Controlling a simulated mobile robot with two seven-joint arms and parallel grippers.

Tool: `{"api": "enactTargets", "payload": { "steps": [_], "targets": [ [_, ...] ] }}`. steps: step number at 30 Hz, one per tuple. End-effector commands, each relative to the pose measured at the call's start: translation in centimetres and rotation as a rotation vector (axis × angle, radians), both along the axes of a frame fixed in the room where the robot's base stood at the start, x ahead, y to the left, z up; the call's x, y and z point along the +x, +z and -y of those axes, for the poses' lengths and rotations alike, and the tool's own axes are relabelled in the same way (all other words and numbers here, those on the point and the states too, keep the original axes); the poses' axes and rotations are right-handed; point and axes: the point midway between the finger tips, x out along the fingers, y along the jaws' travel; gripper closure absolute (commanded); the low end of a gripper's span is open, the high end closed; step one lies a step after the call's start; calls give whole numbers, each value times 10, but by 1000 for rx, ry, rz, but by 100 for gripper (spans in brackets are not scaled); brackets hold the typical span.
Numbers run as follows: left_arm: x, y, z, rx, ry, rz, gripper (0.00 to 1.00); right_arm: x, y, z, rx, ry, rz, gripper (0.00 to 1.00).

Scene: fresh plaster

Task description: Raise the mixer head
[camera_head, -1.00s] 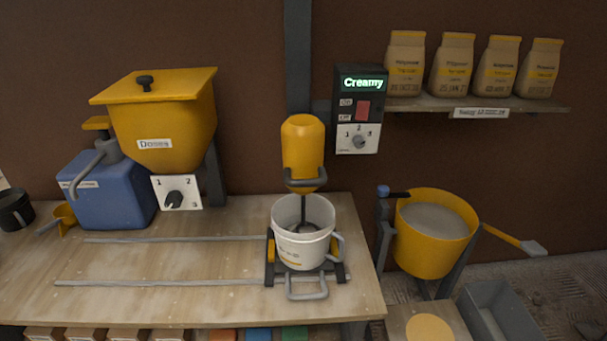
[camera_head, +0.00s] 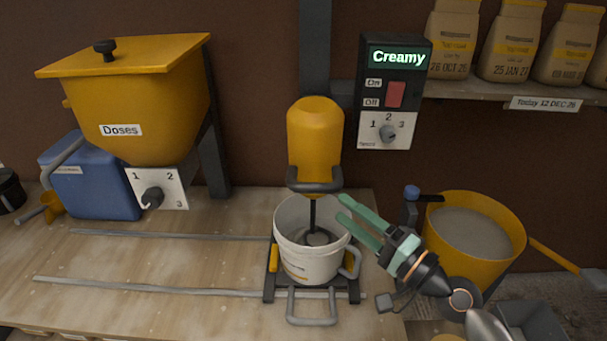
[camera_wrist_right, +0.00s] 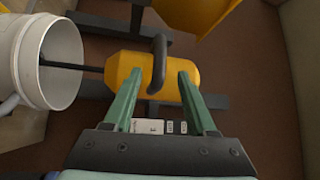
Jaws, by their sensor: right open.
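The yellow mixer head (camera_head: 315,132) hangs on the dark column, with a dark grey curved handle (camera_head: 314,187) at its lower end. Its shaft reaches down into the white bucket (camera_head: 308,262), which holds grey plaster. My right gripper (camera_head: 343,214) has green fingers, open and empty, beside the bucket's upper right rim and below and right of the handle. In the right wrist view the mixer head (camera_wrist_right: 132,72) and its handle (camera_wrist_right: 157,64) lie ahead, between the lines of the open fingers (camera_wrist_right: 154,84). I cannot see contact. My left gripper is out of view.
A control box (camera_head: 392,92) reading "Creamy" is on the wall to the right. A yellow tub (camera_head: 490,210) of grey material stands right of the table. A yellow doses hopper (camera_head: 140,95) and blue container (camera_head: 95,190) stand left. Rails (camera_head: 150,287) run along the table.

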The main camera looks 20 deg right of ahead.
Motion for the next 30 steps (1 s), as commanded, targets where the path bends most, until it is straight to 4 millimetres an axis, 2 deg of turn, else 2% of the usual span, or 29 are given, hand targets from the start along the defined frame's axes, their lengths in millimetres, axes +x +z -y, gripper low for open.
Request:
{"api": "enactTargets", "payload": {
  "steps": [4,8,18,24,30],
  "targets": [
    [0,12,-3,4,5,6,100,16,7,-9,1,0,0,43],
    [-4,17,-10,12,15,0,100,38,12,-22,0,0,2,43],
    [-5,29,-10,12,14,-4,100,89,16,-51,-2,0,0,43],
    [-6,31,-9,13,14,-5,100,102,16,-59,-4,0,-1,43],
    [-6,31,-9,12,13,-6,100,104,16,-60,-6,0,-2,43]
  ]
}}
